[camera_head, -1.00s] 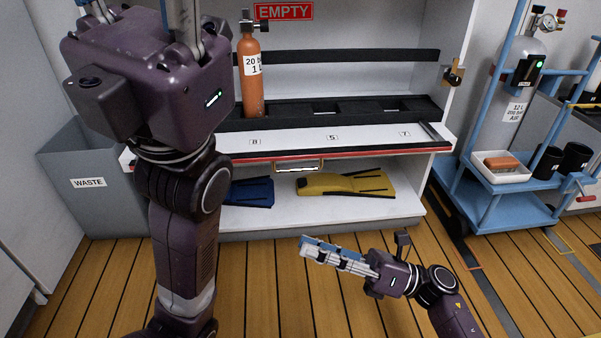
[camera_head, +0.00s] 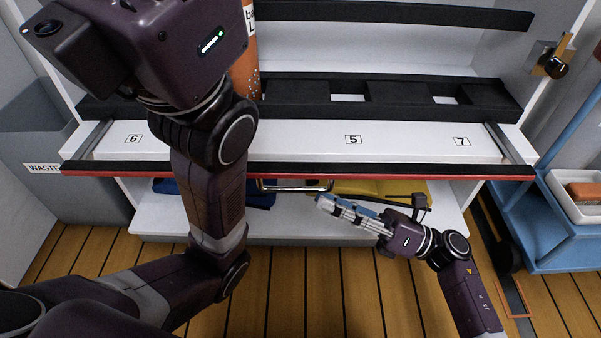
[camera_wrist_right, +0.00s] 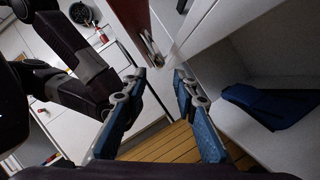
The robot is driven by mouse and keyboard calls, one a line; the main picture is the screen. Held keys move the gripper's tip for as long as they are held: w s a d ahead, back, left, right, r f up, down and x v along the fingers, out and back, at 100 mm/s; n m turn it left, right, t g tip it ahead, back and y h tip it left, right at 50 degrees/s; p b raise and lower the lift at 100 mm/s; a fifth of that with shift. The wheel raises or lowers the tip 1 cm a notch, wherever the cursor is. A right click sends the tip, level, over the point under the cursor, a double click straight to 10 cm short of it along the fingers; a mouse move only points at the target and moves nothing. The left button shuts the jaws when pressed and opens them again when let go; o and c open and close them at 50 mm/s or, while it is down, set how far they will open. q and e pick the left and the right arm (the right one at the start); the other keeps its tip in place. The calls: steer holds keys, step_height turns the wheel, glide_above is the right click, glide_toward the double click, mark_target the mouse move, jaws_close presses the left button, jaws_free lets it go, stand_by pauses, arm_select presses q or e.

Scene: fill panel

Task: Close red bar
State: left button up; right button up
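The red bar (camera_head: 420,174) is a long red and black strip along the front edge of the white shelf, in the head view. A metal handle (camera_head: 297,187) hangs under its middle. My right gripper (camera_head: 324,201) is just below and right of the handle, pointing left, apart from it as far as I can tell. In the right wrist view its two blue fingers (camera_wrist_right: 160,76) are spread with nothing between them. My left arm crosses the head view at the left and hides part of the bar; its fingers are out of the picture.
An orange cylinder (camera_head: 246,80) stands in the black rack (camera_head: 300,113) behind the numbered white shelf (camera_head: 300,142). A blue item and a yellow item (camera_head: 380,190) lie on the lower shelf. A grey waste bin (camera_head: 45,145) is at left, a blue cart (camera_head: 545,245) at right.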

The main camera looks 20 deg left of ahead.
mark_target(295, 187)
steer(key=b+x, duration=0.2)
steer(key=x, duration=0.5)
steer(key=shift+s+a+r, duration=0.1)
steer(key=shift+a, duration=0.15)
jaws_close()
